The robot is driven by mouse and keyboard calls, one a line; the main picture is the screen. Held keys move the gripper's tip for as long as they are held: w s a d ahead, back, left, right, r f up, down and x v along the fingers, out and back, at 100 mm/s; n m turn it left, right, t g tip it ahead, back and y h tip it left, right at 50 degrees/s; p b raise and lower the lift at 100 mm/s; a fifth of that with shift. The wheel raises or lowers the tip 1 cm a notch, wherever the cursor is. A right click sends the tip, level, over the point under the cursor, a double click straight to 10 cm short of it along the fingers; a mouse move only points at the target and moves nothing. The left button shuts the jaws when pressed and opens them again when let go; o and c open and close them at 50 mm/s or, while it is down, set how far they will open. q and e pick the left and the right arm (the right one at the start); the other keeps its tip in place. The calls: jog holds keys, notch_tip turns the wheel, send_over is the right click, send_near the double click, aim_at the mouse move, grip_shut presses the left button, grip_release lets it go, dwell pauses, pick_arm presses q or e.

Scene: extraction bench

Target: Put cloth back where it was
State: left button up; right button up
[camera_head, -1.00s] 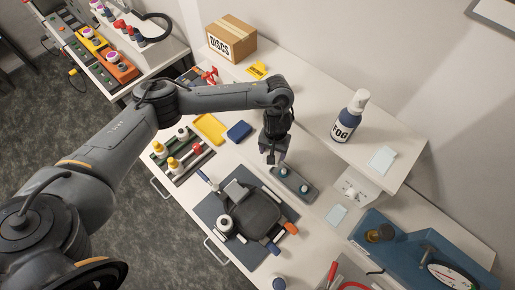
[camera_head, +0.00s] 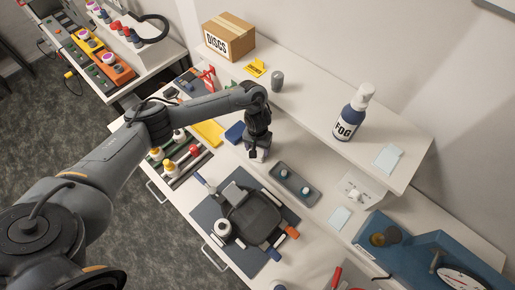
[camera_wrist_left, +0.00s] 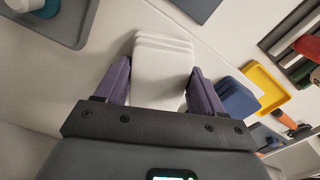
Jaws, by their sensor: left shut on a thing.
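My left gripper (camera_head: 257,157) hangs over the bench between the blue folded cloth and the grey tray. In the left wrist view its purple fingers (camera_wrist_left: 158,85) are shut on a white, layered, folded cloth (camera_wrist_left: 163,62). In the head view the cloth is mostly hidden by the gripper. The wrist view does not clearly show whether it touches the bench. A blue folded cloth-like thing (camera_head: 235,132) lies close by, beside a yellow tray (camera_head: 208,132); both also show right of the gripper in the wrist view. My right gripper is not in view.
A grey tray (camera_head: 281,171) with small bottles sits to the right. A dark mat (camera_head: 207,212) with a black device lies in front. The raised shelf (camera_head: 310,100) behind holds a FOG bottle (camera_head: 348,118), grey cylinder (camera_head: 277,80) and DISCS box (camera_head: 229,38).

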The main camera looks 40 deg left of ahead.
pick_arm(q)
jog(key=shift+f, duration=0.25)
jog(key=o, duration=1)
jog(key=shift+r, duration=0.1)
